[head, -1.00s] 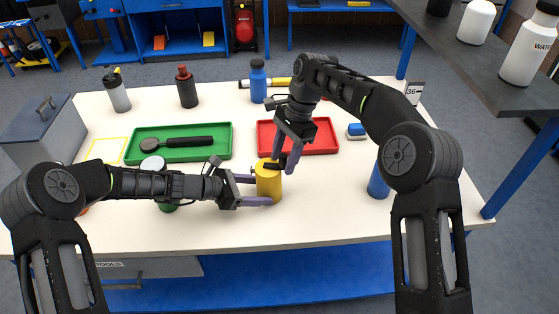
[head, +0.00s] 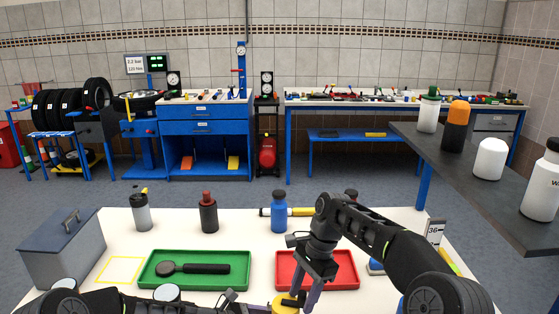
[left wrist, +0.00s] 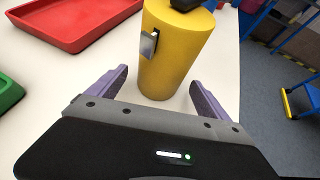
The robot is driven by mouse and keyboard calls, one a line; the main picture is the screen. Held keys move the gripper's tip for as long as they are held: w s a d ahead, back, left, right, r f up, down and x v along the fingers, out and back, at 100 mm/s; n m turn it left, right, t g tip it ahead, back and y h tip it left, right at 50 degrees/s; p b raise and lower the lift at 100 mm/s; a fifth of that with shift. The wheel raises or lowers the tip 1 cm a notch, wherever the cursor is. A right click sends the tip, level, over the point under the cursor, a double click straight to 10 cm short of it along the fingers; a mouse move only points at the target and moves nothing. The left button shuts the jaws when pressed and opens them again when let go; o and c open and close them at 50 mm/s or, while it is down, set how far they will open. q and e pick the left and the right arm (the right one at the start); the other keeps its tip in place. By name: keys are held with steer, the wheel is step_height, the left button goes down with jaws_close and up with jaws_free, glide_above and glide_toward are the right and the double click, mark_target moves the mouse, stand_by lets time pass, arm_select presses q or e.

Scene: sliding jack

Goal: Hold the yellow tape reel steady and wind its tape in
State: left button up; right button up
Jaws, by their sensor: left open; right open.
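The yellow tape reel (head: 281,307) is cut off by the bottom edge of the head view. In the left wrist view the reel (left wrist: 176,62) stands upright on the table, with a metal tab (left wrist: 149,44) on its side and a black part (left wrist: 186,4) on top. My left gripper (left wrist: 158,97) is open, its purple fingers on either side of the reel's lower part with a gap showing at each. My right gripper (head: 304,298) is open and points down at the reel's top. Whether it touches the black part cannot be told.
A red tray (head: 345,283) and a green tray (head: 240,281) holding a black-handled tool (head: 200,268) lie behind the reel. Several bottles, including a blue one (head: 279,210), stand along the far edge. A grey box (head: 62,250) is at left. A dark shelf (head: 480,180) overhangs at right.

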arm_select(q)
steer(key=shift+a, duration=0.1)
steer(key=v, duration=0.7)
steer(key=shift+s+a+r, duration=0.1)
steer(key=shift+a, duration=0.1)
